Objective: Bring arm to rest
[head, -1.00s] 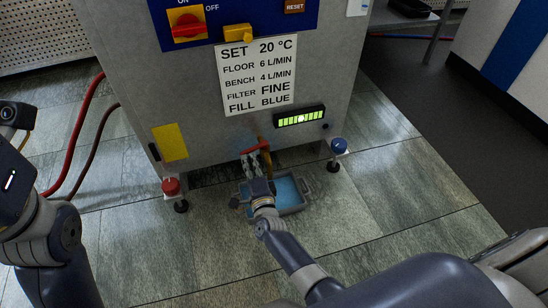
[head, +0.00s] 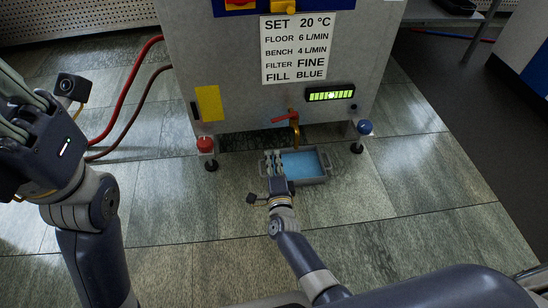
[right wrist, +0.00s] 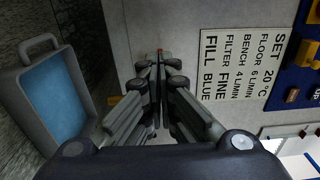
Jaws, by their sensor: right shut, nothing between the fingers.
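My right gripper (head: 274,160) is shut and empty. In the head view it reaches up from the bottom and overlaps the left side of the grey tray. In the right wrist view its fingers (right wrist: 158,68) meet in front of the machine's grey panel. The tap's red lever (head: 285,118) and brass spout (head: 295,132) are just above the tray, apart from the fingers. My left arm stands at the left edge. Its gripper (head: 14,112) is partly cut off by the frame, and its fingertips are not clear.
The grey tray (head: 314,181) of blue liquid sits on the tiled floor below the tap and shows in the right wrist view (right wrist: 83,95). The machine (head: 235,65) has a red foot knob (head: 206,144) and a blue one (head: 365,127). Red and dark hoses run left. Floor in front is clear.

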